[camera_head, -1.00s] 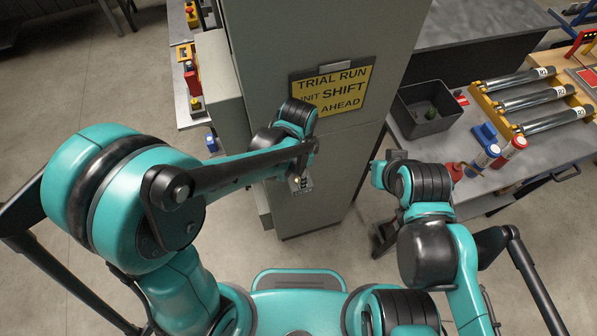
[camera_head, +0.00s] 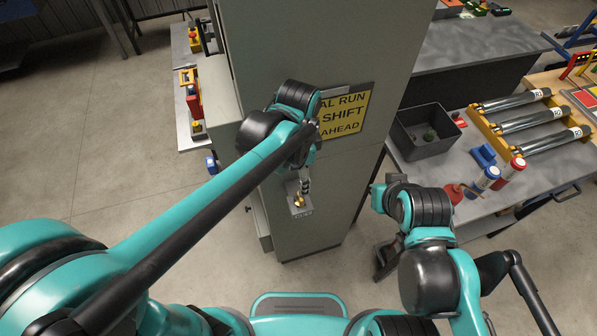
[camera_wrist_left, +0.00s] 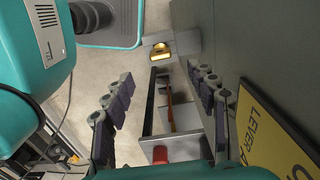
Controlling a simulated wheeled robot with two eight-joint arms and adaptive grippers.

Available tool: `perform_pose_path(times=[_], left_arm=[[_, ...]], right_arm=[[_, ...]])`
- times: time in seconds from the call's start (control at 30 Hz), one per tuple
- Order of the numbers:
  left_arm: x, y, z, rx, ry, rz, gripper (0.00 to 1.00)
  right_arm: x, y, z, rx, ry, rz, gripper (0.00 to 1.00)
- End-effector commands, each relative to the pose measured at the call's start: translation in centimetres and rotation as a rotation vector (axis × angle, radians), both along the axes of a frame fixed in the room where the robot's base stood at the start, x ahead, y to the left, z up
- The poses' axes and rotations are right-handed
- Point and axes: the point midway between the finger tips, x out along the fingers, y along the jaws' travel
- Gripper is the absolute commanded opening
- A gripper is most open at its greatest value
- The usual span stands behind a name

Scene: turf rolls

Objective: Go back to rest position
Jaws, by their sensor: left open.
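My left gripper (camera_head: 304,160) is beside the grey cabinet (camera_head: 345,45), just in front of its yellow sign (camera_head: 347,112), and hides part of the sign's lettering. In the left wrist view the left gripper (camera_wrist_left: 160,85) has its dark fingers spread wide apart with nothing held. A lever frame with a red end (camera_wrist_left: 160,154) shows between and beyond the fingers, and a brass-coloured piece (camera_wrist_left: 159,51) on a grey plate lies farther off. My right gripper (camera_head: 386,262) seems to be the dark part under the right wrist; its fingers are not clear.
A narrow table (camera_head: 187,95) stands left of the cabinet. Open floor (camera_head: 120,140) lies at left.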

Motion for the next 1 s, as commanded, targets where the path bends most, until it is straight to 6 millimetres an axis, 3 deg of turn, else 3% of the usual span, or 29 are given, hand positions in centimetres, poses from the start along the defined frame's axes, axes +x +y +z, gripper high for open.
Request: perform_pose_path(times=[0.2,0.77,0.87,1.0], left_arm=[[0.0,0.0,1.2,0.000,0.000,0.000,0.58],[-0.1,0.3,1.0,-0.003,-0.006,0.014,0.58],[-0.3,1.7,0.4,-0.019,-0.041,0.093,0.58],[-1.1,5.8,-1.4,-0.077,-0.149,0.344,0.58]], right_arm=[[0.0,0.0,0.0,0.000,0.000,0.000,0.00],[0.0,0.0,-0.2,0.000,0.000,0.000,0.00],[0.0,0.0,-1.2,0.000,0.000,0.000,0.00],[0.0,0.0,-3.9,0.000,0.000,0.000,0.00]])
